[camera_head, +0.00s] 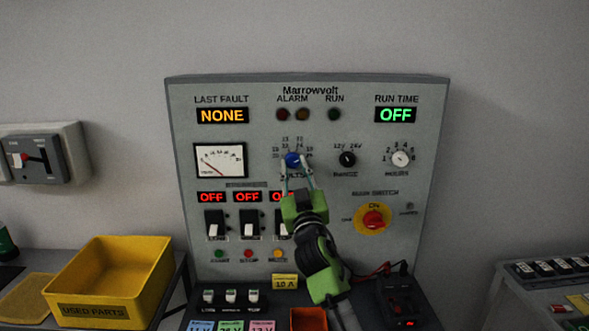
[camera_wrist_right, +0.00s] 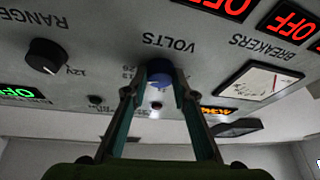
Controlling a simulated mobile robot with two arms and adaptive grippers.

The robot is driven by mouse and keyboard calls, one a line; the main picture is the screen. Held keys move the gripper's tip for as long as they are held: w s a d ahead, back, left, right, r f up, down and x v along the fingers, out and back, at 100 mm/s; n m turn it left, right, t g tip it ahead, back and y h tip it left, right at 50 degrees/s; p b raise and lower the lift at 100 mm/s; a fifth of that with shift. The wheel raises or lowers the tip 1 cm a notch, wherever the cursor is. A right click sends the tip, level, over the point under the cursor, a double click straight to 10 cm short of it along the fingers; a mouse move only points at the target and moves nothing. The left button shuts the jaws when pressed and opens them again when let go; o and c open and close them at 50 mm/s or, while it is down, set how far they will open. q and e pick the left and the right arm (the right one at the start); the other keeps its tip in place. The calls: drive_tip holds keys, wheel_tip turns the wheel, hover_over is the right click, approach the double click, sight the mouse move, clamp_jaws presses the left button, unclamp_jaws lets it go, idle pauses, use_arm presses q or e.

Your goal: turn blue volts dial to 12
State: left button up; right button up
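The blue volts dial (camera_head: 293,159) sits on the upper middle of the grey Marrowvolt panel (camera_head: 345,225), above the VOLTS label, with small numbers around it. It also shows in the right wrist view (camera_wrist_right: 160,70). My right gripper (camera_head: 295,165) reaches up to it from below, one finger on each side of the dial. In the wrist view the fingertips (camera_wrist_right: 158,82) lie close beside the knob; whether both touch it cannot be told. The dial's pointer and some scale numbers are too small or covered to read. My left gripper is not in view.
A black range knob (camera_head: 347,159) and a white hours knob (camera_head: 400,159) are right of the dial. A meter (camera_head: 220,160) is left, with breaker switches (camera_head: 215,224) below. A red main switch (camera_head: 373,219) is lower right. A yellow bin (camera_head: 112,275) stands left.

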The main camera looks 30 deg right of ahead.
drive_tip(key=shift+o, duration=0.2)
drive_tip(key=shift+r+n+y+p, duration=0.2)
drive_tip(key=shift+n+y+p, duration=0.2)
drive_tip(key=shift+n+p, duration=0.3)
drive_tip(key=n+y+p, duration=0.1)
drive_tip(key=n+p, duration=0.1)
drive_tip(key=n+y+p, duration=0.1)
drive_tip(key=n+p, duration=0.2)
drive_tip(key=n+y+p, duration=0.2)
drive_tip(key=p, duration=0.1)
drive_tip(key=shift+s+d+r+n, duration=0.1)
drive_tip(key=shift+d+r+n, duration=0.15)
drive_tip(key=shift+n, duration=0.15)
drive_tip(key=shift+f+n+g+y+p, duration=0.15)
drive_tip(key=shift+n+g+y+p, duration=0.3)
drive_tip(key=shift+n+p, duration=0.9)
drive_tip(key=o, duration=1.1)
drive_tip(key=v, duration=1.2)
drive_tip(key=shift+f, duration=0.15)
